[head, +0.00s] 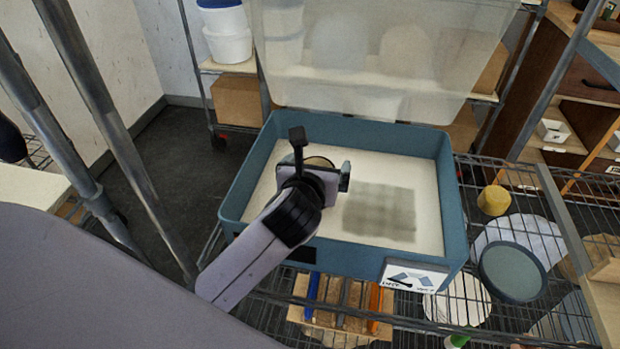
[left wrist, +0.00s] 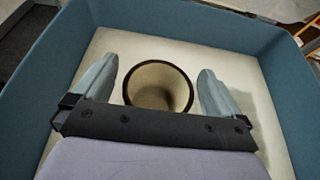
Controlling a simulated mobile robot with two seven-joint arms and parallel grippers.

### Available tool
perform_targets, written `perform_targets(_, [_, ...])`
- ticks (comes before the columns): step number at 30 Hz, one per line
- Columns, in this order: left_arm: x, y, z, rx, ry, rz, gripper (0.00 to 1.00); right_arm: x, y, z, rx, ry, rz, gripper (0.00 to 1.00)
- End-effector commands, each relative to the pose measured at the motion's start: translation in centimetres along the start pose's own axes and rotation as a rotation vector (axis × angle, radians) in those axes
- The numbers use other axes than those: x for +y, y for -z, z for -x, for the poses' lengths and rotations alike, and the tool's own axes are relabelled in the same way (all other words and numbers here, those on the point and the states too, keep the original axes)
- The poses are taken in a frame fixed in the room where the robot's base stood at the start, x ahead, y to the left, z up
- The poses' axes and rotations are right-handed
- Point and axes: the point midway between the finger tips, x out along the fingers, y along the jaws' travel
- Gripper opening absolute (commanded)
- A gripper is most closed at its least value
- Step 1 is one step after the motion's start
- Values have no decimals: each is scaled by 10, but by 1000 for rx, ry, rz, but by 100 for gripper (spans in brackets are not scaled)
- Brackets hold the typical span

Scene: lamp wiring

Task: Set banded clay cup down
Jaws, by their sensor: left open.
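The banded clay cup (left wrist: 158,86) stands in the blue bin, its round dark-rimmed mouth facing the left wrist camera. Its bands are not clear from here. My left gripper (left wrist: 158,68) is open, with one finger on each side of the cup and a visible gap to both. In the head view my left gripper (head: 322,158) is over the bin's pale floor and hides most of the cup (head: 319,162); only a bit of its rim shows. My right gripper is in neither view.
The blue bin (head: 452,205) has raised walls and a pale floor with a dark grey patch (head: 380,212). A clear lid (head: 385,60) stands up behind it. A wire shelf to the right holds a yellow cup (head: 494,200) and several round plates, including a dark green one (head: 512,272).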

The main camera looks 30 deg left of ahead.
Motion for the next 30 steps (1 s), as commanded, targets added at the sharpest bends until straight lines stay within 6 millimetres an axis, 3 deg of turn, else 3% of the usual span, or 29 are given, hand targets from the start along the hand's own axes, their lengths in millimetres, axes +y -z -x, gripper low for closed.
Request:
perform_targets(15, [0,0,91,-1,2,0,100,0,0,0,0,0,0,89])
perform_targets(21, [0,0,107,0,1,0,100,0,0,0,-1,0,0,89])
perform_targets(30, [0,0,109,0,0,0,100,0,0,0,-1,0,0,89])
